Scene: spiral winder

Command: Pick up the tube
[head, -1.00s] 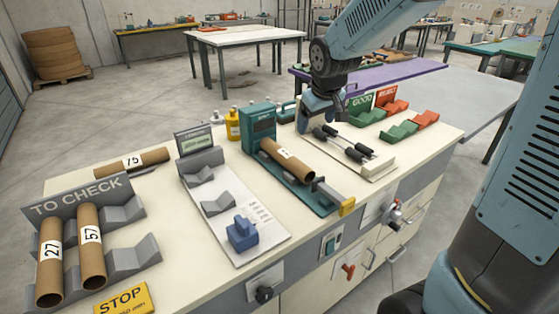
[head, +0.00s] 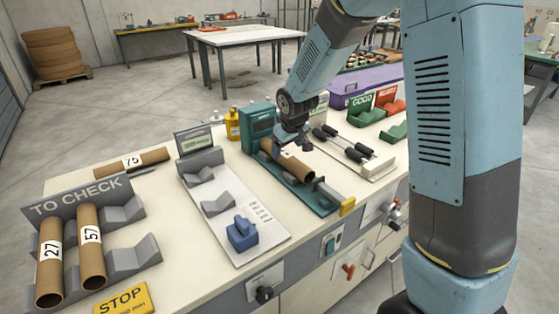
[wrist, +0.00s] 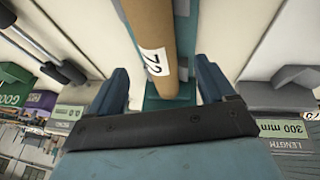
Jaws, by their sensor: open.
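A brown cardboard tube (head: 295,167) with a white label lies in the teal measuring fixture (head: 318,202) in the middle of the bench. In the wrist view the tube (wrist: 152,30) runs away from me and its label reads 72. My gripper (head: 280,147) is over the far part of this tube and hides some of it. In the wrist view my gripper (wrist: 163,88) is open, with one finger on each side of the tube's line. I cannot tell how far above the tube the fingers are.
A grey cradle station (head: 220,205), black-handled rollers (head: 345,143) and green GOOD (head: 353,112) and red REJECT (head: 388,101) holders share the bench.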

